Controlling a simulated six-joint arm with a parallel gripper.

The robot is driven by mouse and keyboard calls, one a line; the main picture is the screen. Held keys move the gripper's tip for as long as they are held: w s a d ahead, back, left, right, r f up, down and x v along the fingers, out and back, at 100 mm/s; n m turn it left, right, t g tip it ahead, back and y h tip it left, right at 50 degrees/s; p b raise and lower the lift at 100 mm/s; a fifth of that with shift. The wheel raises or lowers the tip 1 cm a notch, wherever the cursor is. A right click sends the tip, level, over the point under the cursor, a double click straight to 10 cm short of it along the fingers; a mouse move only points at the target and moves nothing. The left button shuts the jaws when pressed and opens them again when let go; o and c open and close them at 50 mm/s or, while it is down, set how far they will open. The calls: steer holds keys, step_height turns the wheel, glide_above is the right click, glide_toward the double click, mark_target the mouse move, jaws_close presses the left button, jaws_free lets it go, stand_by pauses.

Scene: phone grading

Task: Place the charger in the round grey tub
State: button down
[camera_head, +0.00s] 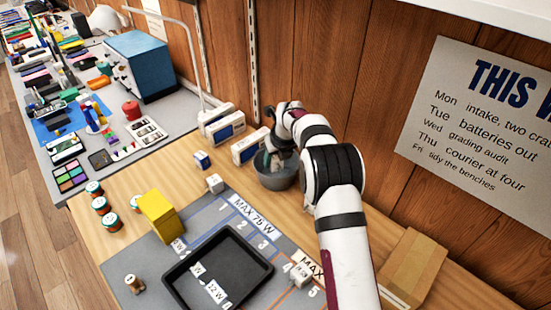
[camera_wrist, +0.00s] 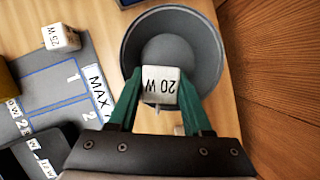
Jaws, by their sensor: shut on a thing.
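In the head view the grey tub (camera_head: 276,181) stands on the wooden bench by the wall, under my gripper (camera_head: 274,158). My gripper hides the charger there. The tub's visible inside looks empty around the charger.
A white 25 W charger (camera_wrist: 62,37) sits left of the tub. Another charger (camera_head: 300,275) lies right of the tray. A yellow block (camera_head: 157,215) and white boxed devices (camera_head: 249,146) stand nearby.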

steer(key=shift+f, duration=0.2)
steer(key=shift+f, duration=0.35)
steer(key=shift+c, duration=1.7)
jaws_free()
